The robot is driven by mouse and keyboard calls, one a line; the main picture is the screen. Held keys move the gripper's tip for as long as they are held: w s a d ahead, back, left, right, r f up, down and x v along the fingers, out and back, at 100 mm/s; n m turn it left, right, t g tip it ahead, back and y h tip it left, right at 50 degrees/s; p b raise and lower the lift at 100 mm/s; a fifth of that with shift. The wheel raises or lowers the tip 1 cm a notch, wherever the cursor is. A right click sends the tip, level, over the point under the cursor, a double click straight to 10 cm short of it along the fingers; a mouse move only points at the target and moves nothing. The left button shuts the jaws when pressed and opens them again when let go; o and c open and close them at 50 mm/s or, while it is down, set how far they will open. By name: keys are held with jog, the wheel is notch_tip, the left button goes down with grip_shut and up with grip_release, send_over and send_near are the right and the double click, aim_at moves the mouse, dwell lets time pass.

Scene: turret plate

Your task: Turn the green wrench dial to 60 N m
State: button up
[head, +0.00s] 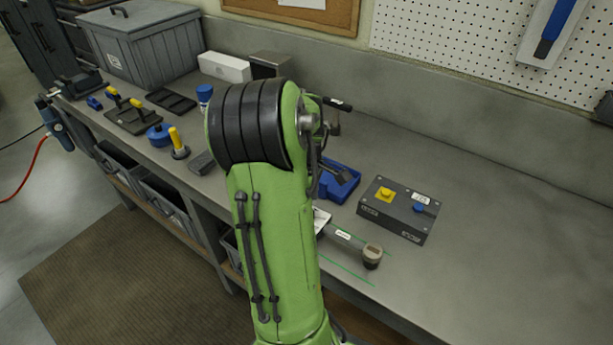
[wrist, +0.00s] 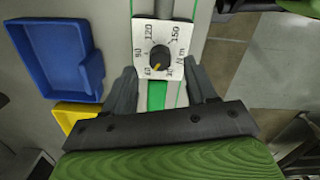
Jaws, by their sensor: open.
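The dial's white scale plate (wrist: 161,48) shows at the top middle of the wrist view, marked with numbers including 60, 90, 120 and 150. Its black knob (wrist: 160,55) has a yellow pointer aimed down and slightly left, close to the 60 mark. A green band (wrist: 157,95) lies just below the plate. My gripper (wrist: 162,88) is open, its fingers apart on either side of the band, below the knob and not touching it. In the head view my arm covers the gripper and most of the wrench; its round end (head: 372,256) shows.
A blue tray (wrist: 58,55) and a yellow one (wrist: 75,115) lie left of the dial in the wrist view. A dark box with yellow and blue knobs (head: 397,211) stands on the bench. The bench's right part (head: 520,240) is clear.

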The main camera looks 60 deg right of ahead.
notch_tip(320, 180, up, 13)
jog(key=p, duration=0.2)
jog(key=shift+w, duration=0.3)
